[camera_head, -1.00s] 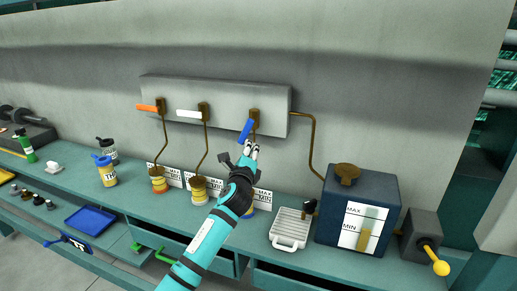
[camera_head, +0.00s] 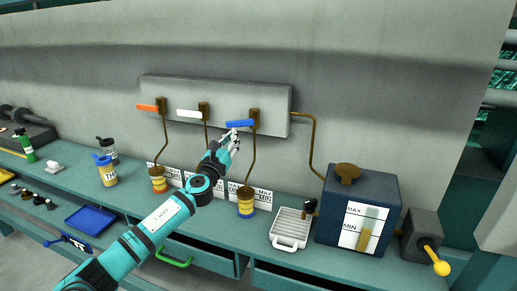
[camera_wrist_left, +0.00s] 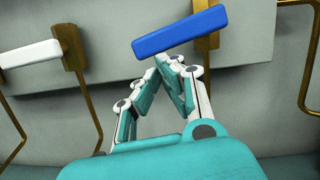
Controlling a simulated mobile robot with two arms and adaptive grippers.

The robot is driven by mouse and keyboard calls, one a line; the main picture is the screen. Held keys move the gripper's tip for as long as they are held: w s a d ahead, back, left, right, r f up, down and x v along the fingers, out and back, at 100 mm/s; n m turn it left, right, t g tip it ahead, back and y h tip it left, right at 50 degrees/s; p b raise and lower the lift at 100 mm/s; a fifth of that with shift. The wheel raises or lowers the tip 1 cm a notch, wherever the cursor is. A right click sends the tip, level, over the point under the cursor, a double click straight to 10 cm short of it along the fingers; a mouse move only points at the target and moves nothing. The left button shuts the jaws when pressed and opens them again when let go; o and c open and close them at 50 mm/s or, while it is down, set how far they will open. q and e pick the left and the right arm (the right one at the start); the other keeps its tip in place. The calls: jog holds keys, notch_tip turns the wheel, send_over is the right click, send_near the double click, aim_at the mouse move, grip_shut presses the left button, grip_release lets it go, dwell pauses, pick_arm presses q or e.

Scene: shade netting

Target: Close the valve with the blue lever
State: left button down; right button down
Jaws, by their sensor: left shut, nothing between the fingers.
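The blue lever (camera_head: 240,124) sits on the rightmost of three brass valves on the grey wall panel (camera_head: 225,93). It points left from its valve, close to horizontal, and it shows large in the left wrist view (camera_wrist_left: 178,32). My left gripper (camera_head: 234,135) is shut and empty, just below the lever. In the left wrist view its fingertips (camera_wrist_left: 168,62) come together right under the lever's lower edge; I cannot tell whether they touch it. My right gripper is not in view.
An orange lever (camera_head: 147,108) and a white lever (camera_head: 189,114) also point left. Brass pipes run down to jars such as the one with a blue base (camera_head: 246,203). A dark blue tank (camera_head: 358,205) and white tray (camera_head: 290,228) stand to the right on the bench.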

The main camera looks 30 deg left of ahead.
pick_arm(q)
jog(key=shift+s+a+r+m+h, duration=0.1)
jog(key=shift+a+r+m+h, duration=0.15)
jog(key=shift+m, duration=0.35)
jog(key=shift+a+r+m+h, duration=0.15)
jog(key=shift+r+m, duration=0.15)
jog(key=shift+m, duration=0.3)
